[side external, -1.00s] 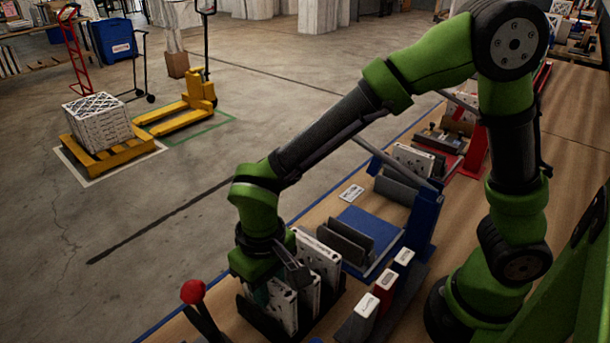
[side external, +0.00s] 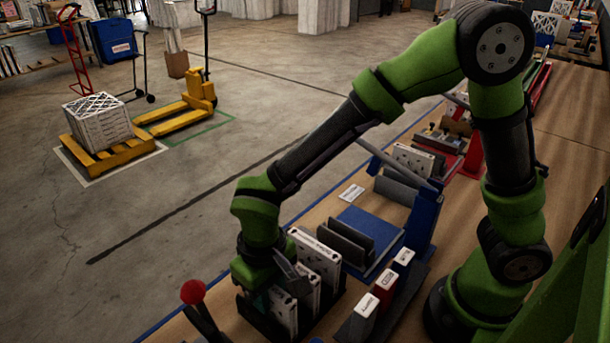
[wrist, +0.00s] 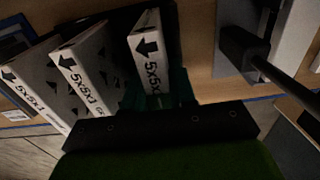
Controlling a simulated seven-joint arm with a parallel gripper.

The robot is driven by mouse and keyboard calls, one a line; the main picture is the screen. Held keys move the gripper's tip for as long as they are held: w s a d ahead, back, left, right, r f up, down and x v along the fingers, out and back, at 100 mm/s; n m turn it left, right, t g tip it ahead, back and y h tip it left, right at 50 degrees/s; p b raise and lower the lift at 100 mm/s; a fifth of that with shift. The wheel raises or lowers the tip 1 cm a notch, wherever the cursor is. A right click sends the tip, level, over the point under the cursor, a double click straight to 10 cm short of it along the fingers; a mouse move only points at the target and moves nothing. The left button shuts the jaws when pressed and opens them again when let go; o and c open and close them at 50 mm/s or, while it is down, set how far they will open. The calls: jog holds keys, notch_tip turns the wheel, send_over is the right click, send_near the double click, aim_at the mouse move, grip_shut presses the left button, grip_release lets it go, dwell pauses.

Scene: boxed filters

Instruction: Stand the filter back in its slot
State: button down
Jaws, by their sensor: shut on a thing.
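Three white filters with printed size labels and black arrows stand in a dark slotted rack (side external: 337,305) at the front of the bench. My gripper (side external: 263,298) is shut on the nearest filter (side external: 284,312). In the wrist view my gripper (wrist: 157,92) has its teal fingers on both sides of this filter (wrist: 148,50) at its labelled edge. The middle filter (wrist: 82,72) and the outer filter (wrist: 35,88) stand to its left there, apart from the fingers. The held filter's lower end is hidden, so I cannot tell how deep it sits.
A red-knobbed lever (side external: 193,292) stands left of the rack. A blue fixture with grey plates (side external: 345,240) lies behind the rack. The bench's blue front edge (side external: 160,325) is close.

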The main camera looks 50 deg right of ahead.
jog(key=c, duration=0.8)
grip_release()
jog(key=shift+c, duration=0.2)
notch_tip(320, 180, up, 17)
jog(key=s+d+m+t+y, duration=0.1)
jog(key=s+d+m+t, duration=0.1)
jog(key=d, duration=0.8)
jog(key=s+d+m+t+y, duration=0.1)
jog(key=s+d+m+t, duration=0.1)
jog(key=d+t, duration=0.3)
jog(key=s+d+r, duration=0.1)
jog(key=d, duration=0.3)
jog(key=shift+s+d, duration=0.15)
jog(key=shift+d, duration=0.2)
